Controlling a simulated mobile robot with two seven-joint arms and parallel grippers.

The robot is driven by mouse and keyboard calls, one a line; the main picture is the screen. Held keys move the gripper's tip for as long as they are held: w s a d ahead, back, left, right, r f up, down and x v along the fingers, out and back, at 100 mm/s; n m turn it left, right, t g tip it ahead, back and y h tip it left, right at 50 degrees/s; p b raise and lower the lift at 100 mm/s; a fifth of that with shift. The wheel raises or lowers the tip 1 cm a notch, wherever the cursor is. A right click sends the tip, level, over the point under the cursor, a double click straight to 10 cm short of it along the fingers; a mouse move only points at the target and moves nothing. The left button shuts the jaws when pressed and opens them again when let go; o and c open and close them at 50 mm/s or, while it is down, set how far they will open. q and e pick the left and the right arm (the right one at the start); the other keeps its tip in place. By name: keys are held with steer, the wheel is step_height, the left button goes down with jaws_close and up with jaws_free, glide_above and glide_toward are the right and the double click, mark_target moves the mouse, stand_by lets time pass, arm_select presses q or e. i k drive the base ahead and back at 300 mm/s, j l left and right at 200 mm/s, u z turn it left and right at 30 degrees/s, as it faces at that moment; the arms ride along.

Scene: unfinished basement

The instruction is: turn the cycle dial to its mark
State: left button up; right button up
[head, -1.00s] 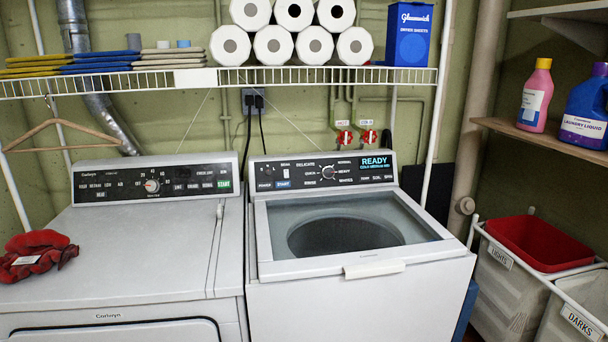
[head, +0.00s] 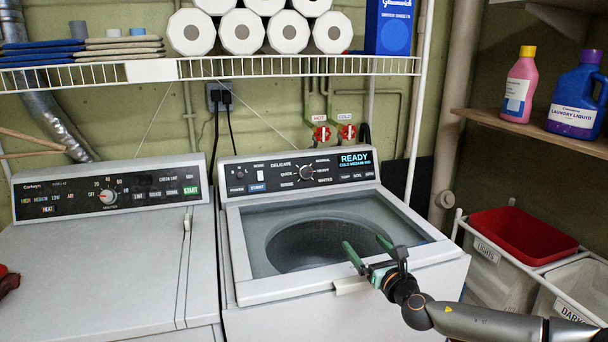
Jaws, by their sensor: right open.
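The washer (head: 322,321) stands in the middle with a dark control panel at its back. Its round cycle dial (head: 306,173) has cycle names printed around it, such as Delicate, Normal and Heavy; the mark is too small to make out. A lit display (head: 356,160) beside it reads READY. My right gripper (head: 367,248) comes in from the lower right. Its two green fingers are apart and empty, over the front part of the washer's lid, below and to the right of the dial and well apart from it. My left gripper is not in view.
A dryer (head: 105,275) with its own dial (head: 108,197) stands at the left. A wire shelf (head: 220,68) with paper rolls hangs above. Laundry bins (head: 520,240) and a wooden shelf (head: 560,138) with bottles are at the right. Space before the washer panel is clear.

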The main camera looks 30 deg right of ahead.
mark_target(305, 172)
steer(key=i+l, duration=0.15)
steer(key=i, duration=0.2)
steer(key=i+l, duration=0.2)
steer(key=i, duration=0.2)
steer(key=i+l, duration=0.15)
steer(key=i, duration=0.2)
